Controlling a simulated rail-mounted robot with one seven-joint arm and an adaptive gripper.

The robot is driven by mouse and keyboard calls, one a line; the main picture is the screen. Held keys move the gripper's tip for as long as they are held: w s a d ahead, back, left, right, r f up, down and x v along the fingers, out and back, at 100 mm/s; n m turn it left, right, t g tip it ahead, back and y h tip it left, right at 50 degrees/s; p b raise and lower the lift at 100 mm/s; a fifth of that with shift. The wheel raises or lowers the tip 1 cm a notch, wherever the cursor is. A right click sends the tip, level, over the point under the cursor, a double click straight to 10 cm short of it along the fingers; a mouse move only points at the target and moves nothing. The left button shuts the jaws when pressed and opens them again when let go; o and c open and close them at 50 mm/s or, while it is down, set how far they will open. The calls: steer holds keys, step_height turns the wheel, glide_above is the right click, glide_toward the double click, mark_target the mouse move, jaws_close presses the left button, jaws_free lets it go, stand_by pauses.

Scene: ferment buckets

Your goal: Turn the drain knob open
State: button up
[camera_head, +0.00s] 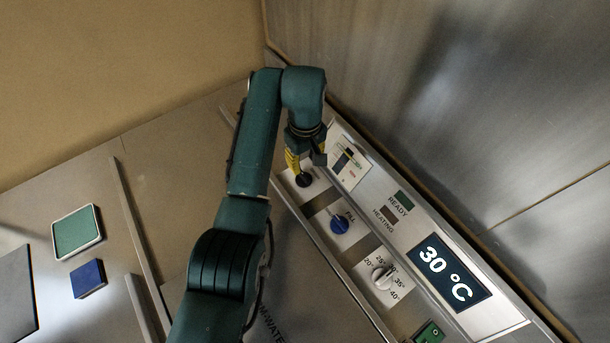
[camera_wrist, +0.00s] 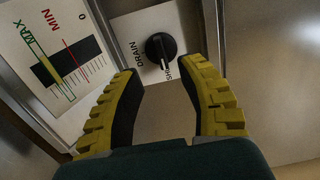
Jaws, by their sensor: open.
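The drain knob (camera_wrist: 161,47) is a round black knob with a white pointer line, on a white plate marked DRAIN in the wrist view. In the head view the black knob (camera_head: 303,180) shows at the upper left end of the control panel, just below my gripper. My gripper (camera_wrist: 168,75) is open, with its two yellow-padded fingers apart. The knob appears between and beyond the fingertips, and nothing is held. In the head view my gripper (camera_head: 305,160) hangs over the drain plate. Whether a finger touches the knob cannot be told.
A level gauge (camera_wrist: 65,50) with MIN and MAX marks is beside the drain plate. Along the panel are a blue FILL knob (camera_head: 339,224), a white temperature dial (camera_head: 383,277), a green switch (camera_head: 429,333) and a 30 °C display (camera_head: 449,274). A metal wall (camera_head: 480,110) rises behind.

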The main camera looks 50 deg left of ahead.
mark_target(305, 177)
step_height(305, 177, down, 8)
steer(key=shift+r, duration=0.15)
jaws_close()
stand_by(0.3)
